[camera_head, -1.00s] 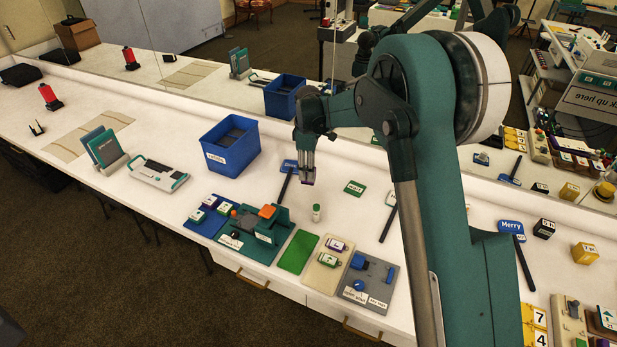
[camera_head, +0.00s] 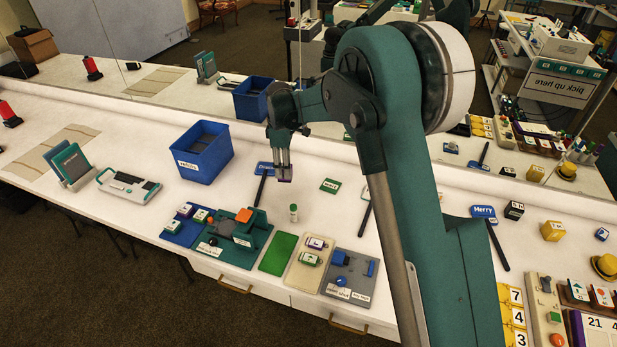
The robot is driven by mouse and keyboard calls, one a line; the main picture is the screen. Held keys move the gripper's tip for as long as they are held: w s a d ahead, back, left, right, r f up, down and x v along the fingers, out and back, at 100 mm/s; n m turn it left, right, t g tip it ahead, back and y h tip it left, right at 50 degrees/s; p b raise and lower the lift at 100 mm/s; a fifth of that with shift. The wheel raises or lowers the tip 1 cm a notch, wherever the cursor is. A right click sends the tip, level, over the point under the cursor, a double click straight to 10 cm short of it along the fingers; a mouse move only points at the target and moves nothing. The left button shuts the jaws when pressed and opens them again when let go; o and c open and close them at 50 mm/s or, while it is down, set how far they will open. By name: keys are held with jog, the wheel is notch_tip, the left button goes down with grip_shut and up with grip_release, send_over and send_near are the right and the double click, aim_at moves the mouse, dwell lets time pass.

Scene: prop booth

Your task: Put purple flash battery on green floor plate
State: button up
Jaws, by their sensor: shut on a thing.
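My gripper (camera_head: 284,172) points down and is shut on a small purple piece, the purple flash battery (camera_head: 285,180), at its fingertips. Most of the battery is hidden by the fingers. The gripper hangs over the white counter, behind a small green-and-white bottle (camera_head: 293,211). The green floor plate (camera_head: 278,253) lies flat near the front edge, below the gripper in the picture, and it is bare. Another purple-marked block (camera_head: 316,243) sits on the beige plate to its right, and one more (camera_head: 184,210) is on the blue plate to the left.
A teal station with an orange block (camera_head: 243,215) stands left of the green plate. A beige plate (camera_head: 300,274) and a grey switch panel (camera_head: 347,277) lie to its right. A blue bin (camera_head: 203,155) stands further back left. Signs on dark handles (camera_head: 262,188) lie nearby.

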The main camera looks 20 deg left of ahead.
jog(key=w+d+r+m, duration=0.1)
jog(key=w+d+m, duration=0.1)
jog(key=w+d, duration=0.9)
jog(key=d, duration=0.4)
jog(key=shift+w+d, duration=0.2)
jog(key=shift+d, duration=0.05)
jog(key=shift+f, duration=0.1)
send_near(331, 185)
jog(key=shift+s, duration=0.1)
jog(key=shift+f, duration=0.1)
jog(key=shift+f+b, duration=0.35)
jog(key=shift+f, duration=1.4)
jog(key=shift+f, duration=0.1)
jog(key=o, duration=1.1)
